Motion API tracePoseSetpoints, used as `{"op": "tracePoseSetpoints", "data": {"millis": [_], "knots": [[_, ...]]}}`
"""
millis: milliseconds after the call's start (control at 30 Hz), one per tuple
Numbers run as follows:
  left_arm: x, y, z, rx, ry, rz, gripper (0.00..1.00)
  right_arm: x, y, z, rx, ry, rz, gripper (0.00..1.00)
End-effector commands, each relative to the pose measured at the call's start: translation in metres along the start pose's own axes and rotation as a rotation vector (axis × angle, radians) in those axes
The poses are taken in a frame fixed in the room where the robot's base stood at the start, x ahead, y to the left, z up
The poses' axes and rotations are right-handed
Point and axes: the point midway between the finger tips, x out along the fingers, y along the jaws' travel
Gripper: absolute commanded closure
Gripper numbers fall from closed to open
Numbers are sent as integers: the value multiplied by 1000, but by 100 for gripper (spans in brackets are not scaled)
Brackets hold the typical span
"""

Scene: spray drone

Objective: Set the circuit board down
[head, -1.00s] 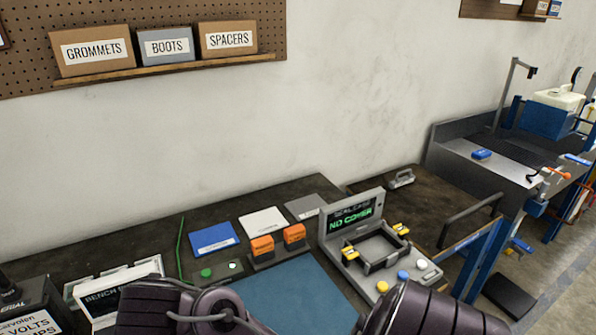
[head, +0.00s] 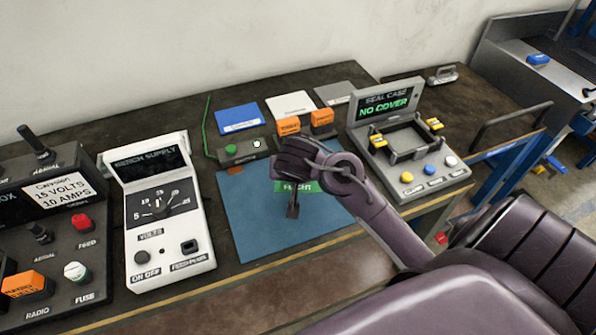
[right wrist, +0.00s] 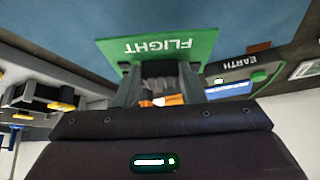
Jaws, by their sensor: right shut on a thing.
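The circuit board is a small green plate marked FLIGHT (head: 312,187), over the blue mat (head: 245,215) on the bench. My right gripper (head: 293,208) reaches in from the right and is shut on the board. In the right wrist view the board (right wrist: 165,48) sits at the tips of the fingers (right wrist: 160,75), with the blue mat behind it. I cannot tell whether the board touches the mat. Part of the board is hidden by my wrist in the head view. My left gripper is not in view.
A white bench supply (head: 160,215) and a dark control box (head: 45,230) stand left of the mat. A grey seal case unit (head: 415,165) reading NO COVER stands right of it. Orange blocks (head: 289,125) and a green-button earth block (head: 238,150) sit behind. The mat's left part is clear.

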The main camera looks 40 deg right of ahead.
Motion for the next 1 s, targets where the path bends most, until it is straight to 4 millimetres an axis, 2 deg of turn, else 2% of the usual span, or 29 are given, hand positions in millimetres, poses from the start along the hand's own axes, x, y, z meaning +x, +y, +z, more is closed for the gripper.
{"op": "tracePoseSetpoints", "data": {"millis": [33,200,433,867,900,1000], "knots": [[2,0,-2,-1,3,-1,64,8,1,4,-3,2,3,88],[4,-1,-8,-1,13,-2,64,18,0,11,-1,1,1,88],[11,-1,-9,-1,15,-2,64,45,0,28,-2,2,2,88],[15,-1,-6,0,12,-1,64,50,0,32,1,1,-1,88],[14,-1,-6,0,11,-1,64,50,0,32,0,1,-1,62],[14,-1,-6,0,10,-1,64,50,0,32,1,1,-1,49]]}}
